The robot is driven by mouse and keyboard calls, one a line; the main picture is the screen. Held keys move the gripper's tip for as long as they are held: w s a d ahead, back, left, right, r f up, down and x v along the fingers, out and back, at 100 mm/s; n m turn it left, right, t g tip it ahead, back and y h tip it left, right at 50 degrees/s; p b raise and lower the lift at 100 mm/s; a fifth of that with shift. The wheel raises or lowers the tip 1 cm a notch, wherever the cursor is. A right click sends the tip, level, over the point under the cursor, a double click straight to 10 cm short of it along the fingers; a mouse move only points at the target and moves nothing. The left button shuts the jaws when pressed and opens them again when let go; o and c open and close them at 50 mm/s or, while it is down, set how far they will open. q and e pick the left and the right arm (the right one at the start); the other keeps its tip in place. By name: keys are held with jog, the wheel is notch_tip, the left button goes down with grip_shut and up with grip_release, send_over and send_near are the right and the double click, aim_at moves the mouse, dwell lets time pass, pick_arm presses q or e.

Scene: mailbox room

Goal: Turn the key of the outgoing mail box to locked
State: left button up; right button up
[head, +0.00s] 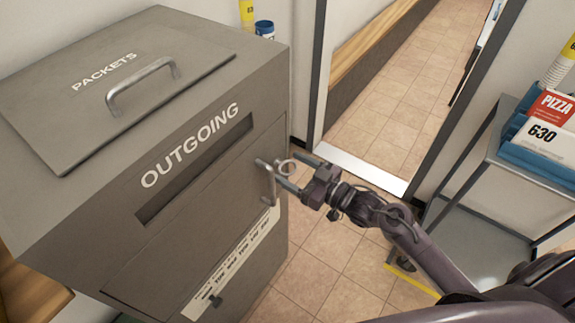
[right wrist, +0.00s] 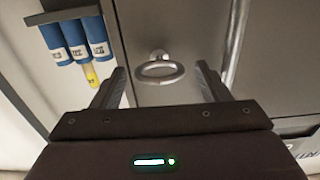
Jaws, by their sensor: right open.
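The outgoing mail box (head: 190,245) is a grey metal cabinet with a slot under the word OUTGOING. The key shows as a metal ring bow on the box front (right wrist: 160,70), and in the head view it is a small ring (head: 286,167). My right gripper (head: 284,172) is open, with its fingers pointing at the box front. In the right wrist view the ring appears between the two spread fingertips (right wrist: 163,80), with a gap on each side. Whether the fingers reach past the ring is hard to tell. My left gripper is not in view.
A vertical door handle (head: 270,185) stands close beside the key; it also shows in the right wrist view (right wrist: 235,45). A lidded PACKETS hatch (head: 120,85) is on top. A grey cart (head: 478,215) stands at right.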

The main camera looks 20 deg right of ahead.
jog(key=shift+x, duration=0.95)
jog(key=shift+d, duration=0.1)
jog(key=c, duration=1)
